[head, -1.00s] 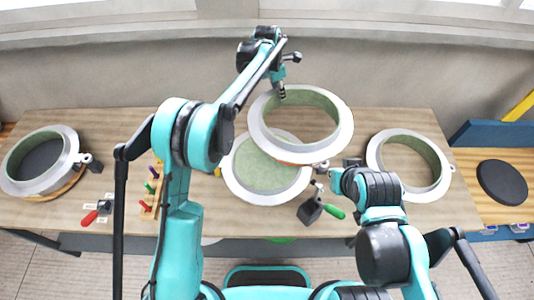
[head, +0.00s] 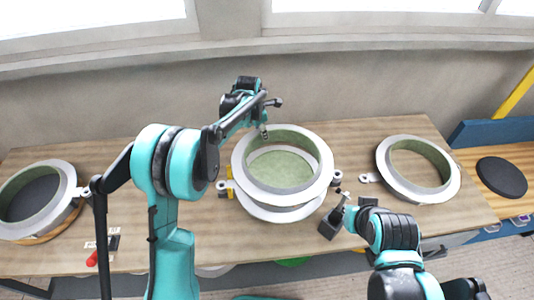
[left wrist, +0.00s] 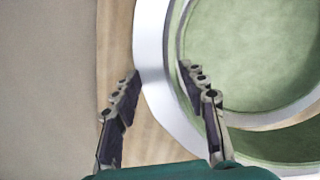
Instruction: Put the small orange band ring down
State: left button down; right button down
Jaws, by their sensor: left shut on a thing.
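The small ring (head: 239,160) has a pale flange and a green inner wall. The ring is over a lower white-flanged mould (head: 270,215) with a green floor (head: 280,172). I cannot tell whether they touch.
Another green-lined ring (head: 448,187) lies on the right of the wooden table (head: 100,145). A ring mould (head: 66,180) with a dark middle stands at the left. A red-handled clamp (head: 92,258) is at the front left. Clamps sit at both sides of the middle mould. A black disc (head: 502,177) is at far right.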

aim_at(261, 144)
pick_arm(q)
jog(key=shift+f, duration=0.75)
jog(key=shift+a+f, duration=0.15)
jog(key=shift+f, duration=0.35)
notch_tip(261, 144, down, 3)
jog(key=shift+f+b, duration=0.15)
jog(key=shift+b, duration=0.4)
jog(key=c, duration=0.8)
grip_release()
jog(key=shift+f, duration=0.1)
jog(key=shift+c, duration=0.2)
